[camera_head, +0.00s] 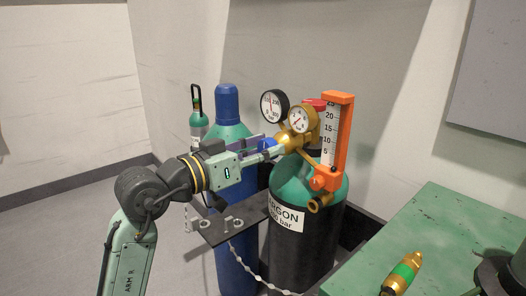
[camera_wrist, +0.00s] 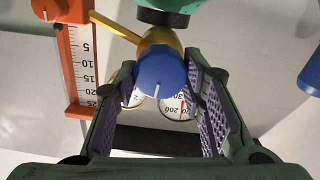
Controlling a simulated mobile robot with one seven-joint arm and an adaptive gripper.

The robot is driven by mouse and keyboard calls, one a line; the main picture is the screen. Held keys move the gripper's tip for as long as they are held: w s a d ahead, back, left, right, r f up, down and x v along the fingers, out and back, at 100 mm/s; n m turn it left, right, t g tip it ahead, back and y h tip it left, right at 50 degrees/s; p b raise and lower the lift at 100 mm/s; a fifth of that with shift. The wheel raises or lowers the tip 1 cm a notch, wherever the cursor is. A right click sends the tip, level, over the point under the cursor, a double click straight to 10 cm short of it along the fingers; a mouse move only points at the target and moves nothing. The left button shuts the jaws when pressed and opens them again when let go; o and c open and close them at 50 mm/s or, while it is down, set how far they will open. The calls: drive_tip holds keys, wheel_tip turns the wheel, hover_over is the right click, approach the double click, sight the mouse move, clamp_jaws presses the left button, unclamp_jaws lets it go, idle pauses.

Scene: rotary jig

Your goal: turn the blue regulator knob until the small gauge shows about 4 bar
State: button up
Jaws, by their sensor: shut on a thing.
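The blue regulator knob (camera_head: 267,146) sits on the brass regulator (camera_head: 285,138) of the black argon cylinder. My gripper (camera_head: 272,149) is closed around it. In the wrist view the knob (camera_wrist: 162,75) lies between the two fingers of my gripper (camera_wrist: 161,72), with a white line on its face. The small gauge (camera_head: 302,119) has a gold rim and a white face. Its thin needle is too small to read surely. In the wrist view the knob and a finger partly hide the small gauge (camera_wrist: 138,102).
A black-rimmed gauge (camera_head: 273,105) marked in hundreds stands left of the small gauge. An orange flowmeter (camera_head: 340,130) rises at its right. A blue cylinder (camera_head: 228,105) stands close behind my gripper. A green table (camera_head: 440,240) is at front right.

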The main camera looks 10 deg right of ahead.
drive_tip(key=m+b, duration=0.4)
drive_tip(key=m, duration=0.4)
drive_tip(key=m+b, duration=0.5)
drive_tip(key=m, duration=0.4)
drive_tip(key=m+b, duration=0.5)
drive_tip(key=m, duration=0.3)
drive_tip(key=shift+s+d+f, duration=0.1)
drive_tip(key=shift+s+f, duration=0.05)
drive_tip(key=shift+f, duration=0.1)
drive_tip(key=shift+m, duration=0.4)
drive_tip(key=o, duration=1.1)
drive_tip(key=shift+o, duration=0.2)
